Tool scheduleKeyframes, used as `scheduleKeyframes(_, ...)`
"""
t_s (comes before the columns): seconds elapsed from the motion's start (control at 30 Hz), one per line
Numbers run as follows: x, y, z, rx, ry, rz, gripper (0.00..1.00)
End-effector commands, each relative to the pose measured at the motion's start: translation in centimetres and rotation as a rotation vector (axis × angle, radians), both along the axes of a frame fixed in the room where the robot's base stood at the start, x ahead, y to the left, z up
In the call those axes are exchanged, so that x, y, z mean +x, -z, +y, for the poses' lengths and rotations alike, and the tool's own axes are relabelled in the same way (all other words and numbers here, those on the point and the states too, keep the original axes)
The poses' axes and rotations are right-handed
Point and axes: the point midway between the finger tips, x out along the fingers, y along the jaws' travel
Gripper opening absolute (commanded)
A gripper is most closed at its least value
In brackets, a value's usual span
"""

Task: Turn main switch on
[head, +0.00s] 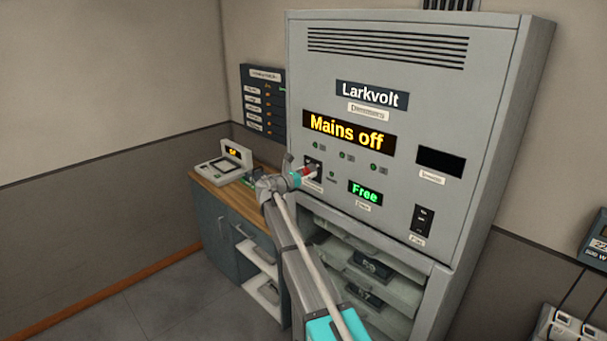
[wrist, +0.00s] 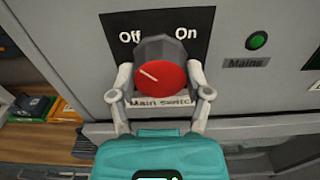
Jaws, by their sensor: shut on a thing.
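The main switch is a round red knob (wrist: 158,78) on a black plate (wrist: 196,24) marked Off and On, with a label below it reading Main Switch. Its white pointer line points up and left, toward Off. My gripper (wrist: 160,88) is shut on the knob, one finger on each side. In the head view my gripper (head: 297,178) reaches the black plate (head: 312,164) on the grey Larkvolt cabinet (head: 400,70). The cabinet's display (head: 347,130) reads Mains off.
A green lamp (wrist: 257,40) labelled Mains is right of the switch. A smaller display (head: 365,192) reads Free. A black switch (head: 423,219) is at the lower right of the panel. A wooden-topped counter (head: 208,183) with a small console (head: 222,168) stands at left.

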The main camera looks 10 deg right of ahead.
Motion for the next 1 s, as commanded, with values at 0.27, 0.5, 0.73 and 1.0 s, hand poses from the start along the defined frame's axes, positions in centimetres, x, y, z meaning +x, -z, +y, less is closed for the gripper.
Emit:
scheduleKeyframes(0.27,0.2,-0.1,-0.25,0.047,-0.002,-0.07,0.16)
scheduleKeyframes(0.5,0.23,-0.12,-0.35,0.142,-0.001,-0.202,0.16)
scheduleKeyframes(0.73,0.24,-0.13,-0.4,0.264,-0.001,-0.373,0.16)
scheduleKeyframes(1.0,0.25,-0.14,-0.43,0.415,-0.001,-0.58,0.16)
